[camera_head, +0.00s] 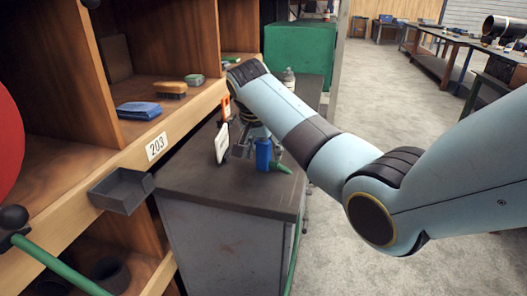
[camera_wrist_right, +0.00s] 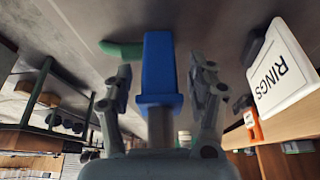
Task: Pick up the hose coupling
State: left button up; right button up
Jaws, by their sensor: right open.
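A blue block-like piece with a grey-brown cylinder on one end (camera_wrist_right: 160,75) shows between my right fingers in the right wrist view. In the head view the blue piece (camera_head: 263,154) stands on the dark cabinet top. I cannot tell for sure whether it is the hose coupling. My right gripper (camera_wrist_right: 160,68) is open, one finger on each side of the blue piece, with gaps visible. In the head view my right arm hides most of this gripper. A green rounded piece (camera_head: 281,168) lies beside the blue one. My left gripper is not in view.
A white sign reading RINGS (camera_wrist_right: 284,72) stands close by; an orange item (camera_head: 226,107) is behind it. The wooden shelf (camera_head: 150,155), tagged 203, borders the cabinet (camera_head: 220,185) on the left, with a grey open bin (camera_head: 122,190). The cabinet's front top is clear.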

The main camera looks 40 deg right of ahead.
jog(key=shift+c, duration=0.2)
grip_shut()
jog(key=shift+r, duration=0.1)
